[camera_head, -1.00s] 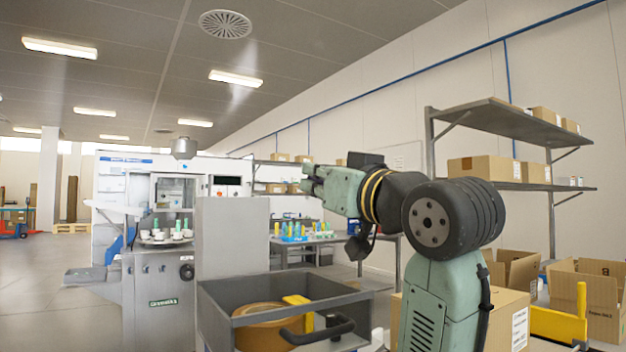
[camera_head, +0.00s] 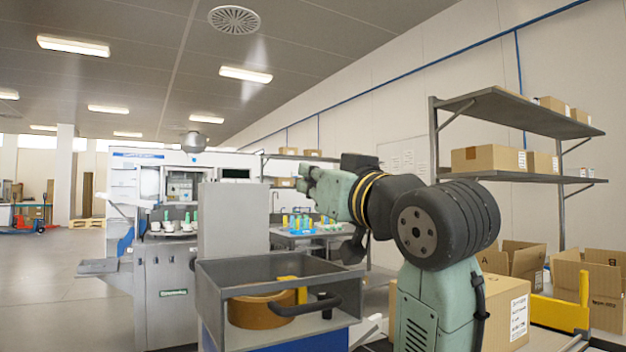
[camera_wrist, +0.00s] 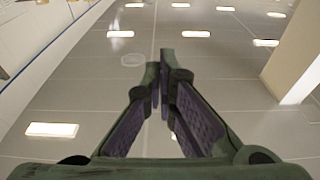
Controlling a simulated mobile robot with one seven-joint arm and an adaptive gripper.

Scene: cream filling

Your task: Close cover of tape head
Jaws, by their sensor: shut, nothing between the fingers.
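My gripper (camera_head: 308,180) is raised in the middle of the head view, pointing left. In the wrist view its two fingers (camera_wrist: 161,78) meet at the tips, shut and empty, against the ceiling. An open grey tray (camera_head: 225,329) stands below and in front of my gripper. It holds a brown tape roll (camera_head: 254,312) and a yellow part (camera_head: 292,286). My gripper is well above the tray and touches nothing.
A white filling machine (camera_head: 165,245) stands at left. Cardboard boxes (camera_head: 522,262), a yellow bracket (camera_head: 556,313) and shelves (camera_head: 520,112) are at right.

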